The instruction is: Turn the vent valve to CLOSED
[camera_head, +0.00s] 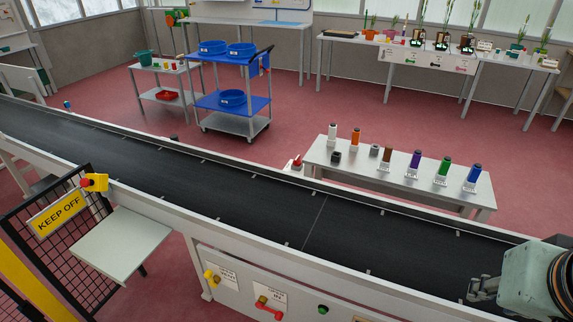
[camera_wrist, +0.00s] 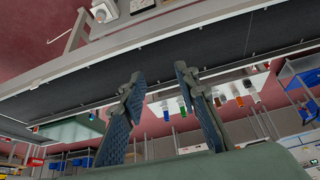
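On the front panel below the conveyor, a red valve handle (camera_head: 267,308) on a yellow body sits by a white label. A yellow knob (camera_head: 211,278) sits beside another white label to its left. The label text is too small to read, so I cannot tell which is the vent valve or its setting. My gripper (camera_head: 483,288) is at the right edge of the head view, above the conveyor and apart from the panel. In the wrist view my gripper (camera_wrist: 161,75) has its two blue-padded fingers spread, with nothing between them.
The black conveyor belt (camera_head: 250,205) runs across the view and is bare. A green button (camera_head: 322,309) is right of the red handle. A grey side shelf (camera_head: 120,240) and a KEEP OFF fence (camera_head: 58,212) stand at left.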

